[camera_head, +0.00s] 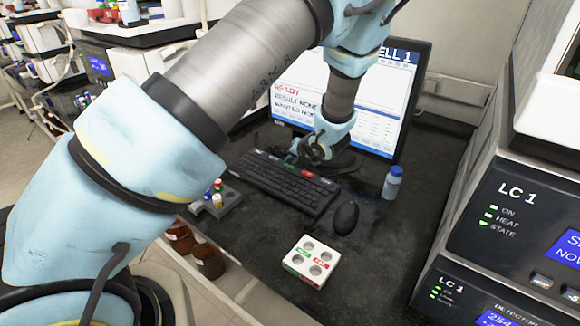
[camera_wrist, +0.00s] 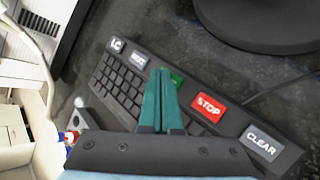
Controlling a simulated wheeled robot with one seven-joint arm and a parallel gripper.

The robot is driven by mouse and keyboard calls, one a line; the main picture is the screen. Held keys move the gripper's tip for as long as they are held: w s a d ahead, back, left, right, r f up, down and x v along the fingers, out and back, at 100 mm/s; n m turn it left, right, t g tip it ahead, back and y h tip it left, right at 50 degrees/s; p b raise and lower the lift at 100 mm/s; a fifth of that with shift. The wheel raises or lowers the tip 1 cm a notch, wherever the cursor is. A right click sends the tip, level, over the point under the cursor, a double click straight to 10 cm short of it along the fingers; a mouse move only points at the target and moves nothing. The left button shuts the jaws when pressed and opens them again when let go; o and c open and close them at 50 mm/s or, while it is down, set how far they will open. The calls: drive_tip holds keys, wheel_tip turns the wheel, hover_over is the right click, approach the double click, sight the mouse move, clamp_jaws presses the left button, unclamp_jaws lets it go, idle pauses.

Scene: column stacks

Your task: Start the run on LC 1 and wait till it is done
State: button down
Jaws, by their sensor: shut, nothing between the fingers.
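The LC 1 instrument (camera_head: 495,215) stands at the right, with green lights beside ON, HEAT and STATE. Its blue screen (camera_head: 570,250) is cut off by the picture edge. The monitor (camera_head: 385,105) shows READY in red and a line starting RESULT NONE; my arm hides part of it. The keyboard (camera_head: 270,185) lies before it. In the wrist view its big keys include LC (camera_wrist: 117,44), a white key (camera_wrist: 138,59), a mostly covered green key (camera_wrist: 177,80), red STOP (camera_wrist: 208,105) and CLEAR (camera_wrist: 262,141). My gripper (camera_wrist: 163,73) is shut and empty, its tips over or at the green key; contact is unclear.
A mouse (camera_head: 346,217) and a blue-capped bottle (camera_head: 392,183) are right of the keyboard. A white holder with round wells (camera_head: 311,262) sits in front. A grey rack with small capped vials (camera_head: 215,200) is at the left. Brown bottles (camera_head: 207,260) stand below the bench edge.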

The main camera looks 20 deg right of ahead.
sight(291, 168)
drive_tip(key=shift+f, duration=0.2)
drive_tip(key=shift+r, duration=0.1)
idle(0.4)
drive_tip(key=shift+r+p, duration=0.6)
drive_tip(key=shift+r, duration=0.15)
drive_tip(key=shift+r+p, duration=2.1)
drive_tip(key=shift+r, duration=0.4)
idle(4.1)
